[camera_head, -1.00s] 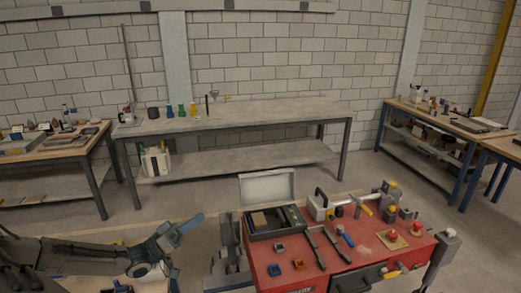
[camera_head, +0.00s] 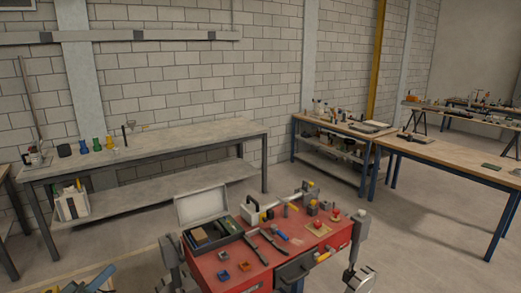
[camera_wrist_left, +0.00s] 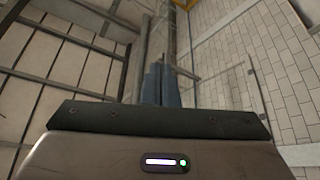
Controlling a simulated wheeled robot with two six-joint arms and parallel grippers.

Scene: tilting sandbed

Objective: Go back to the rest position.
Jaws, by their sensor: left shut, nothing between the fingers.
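My left gripper (camera_head: 103,279) shows at the bottom left corner of the head view, mostly cut off by the lower edge. Its blue fingers point up and to the right, clear of the red cart. In the left wrist view the two blue fingers (camera_wrist_left: 161,85) lie side by side, shut with nothing between them. They point towards bare walls and overhead beams. I cannot make out my right gripper in the head view.
A red cart (camera_head: 207,269) with tools and an open case (camera_head: 203,205) stands close in front. A long grey bench (camera_head: 195,142) is behind it, and wooden tables (camera_head: 440,152) are on the right. Floor (camera_head: 405,235) between cart and right tables is clear.

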